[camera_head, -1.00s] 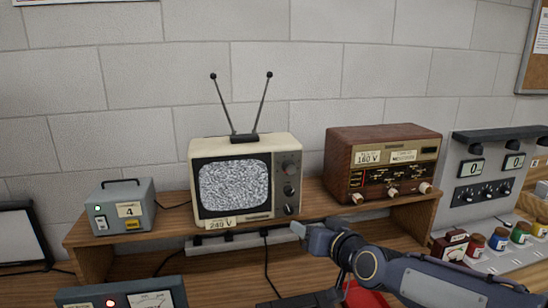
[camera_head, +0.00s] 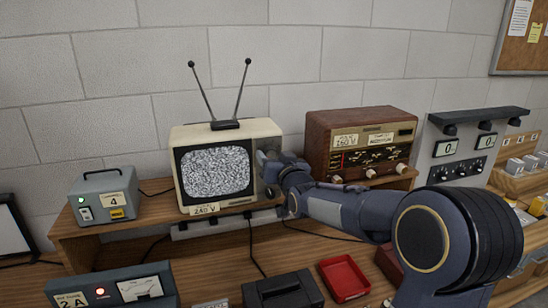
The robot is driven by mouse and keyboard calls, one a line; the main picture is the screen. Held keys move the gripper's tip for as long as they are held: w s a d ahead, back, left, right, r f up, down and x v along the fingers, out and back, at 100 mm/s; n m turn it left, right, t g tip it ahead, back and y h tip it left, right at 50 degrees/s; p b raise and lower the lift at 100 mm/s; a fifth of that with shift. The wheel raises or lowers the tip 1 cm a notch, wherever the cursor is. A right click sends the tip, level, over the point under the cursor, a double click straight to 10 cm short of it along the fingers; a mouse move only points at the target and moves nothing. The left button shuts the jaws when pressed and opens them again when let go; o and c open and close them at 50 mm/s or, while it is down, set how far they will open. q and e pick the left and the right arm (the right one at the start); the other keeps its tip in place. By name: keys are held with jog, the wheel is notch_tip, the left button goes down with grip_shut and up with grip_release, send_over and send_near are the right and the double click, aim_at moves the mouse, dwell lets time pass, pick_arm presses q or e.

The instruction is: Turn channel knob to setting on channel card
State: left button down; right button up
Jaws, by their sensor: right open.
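A cream television (camera_head: 261,131) with two antennas stands on the wooden shelf, its screen (camera_head: 215,171) full of static. Its knobs are on the strip right of the screen, largely hidden behind my gripper. A card reading 4 (camera_head: 113,199) is on the front of a grey box at the left; I cannot tell whether it is the channel card. My right gripper (camera_head: 268,165) is open at the television's knob strip. I cannot tell whether its fingers touch a knob. The knob's setting cannot be read. My left gripper is out of view.
A brown wooden radio (camera_head: 350,120) stands right of the television, behind my right arm. A grey panel (camera_head: 455,150) with dials is further right. Below are a red tray (camera_head: 343,278), a dark box (camera_head: 284,290) and a meter box (camera_head: 110,285). Cables hang below the shelf.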

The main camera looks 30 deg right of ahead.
jog(key=c, duration=1)
jog(key=shift+o, duration=0.2)
jog(key=shift+f+m+b, duration=0.25)
jog(key=shift+m+b, duration=0.15)
jog(key=shift+b, duration=0.5)
jog(key=m+b, duration=0.9)
jog(key=m, duration=0.1)
jog(key=shift+h, duration=0.3)
jog(key=m+b, duration=0.1)
jog(key=m, duration=0.3)
jog(key=shift+b, duration=0.3)
jog(key=shift+m+b, duration=0.35)
jog(key=shift+m, duration=1.35)
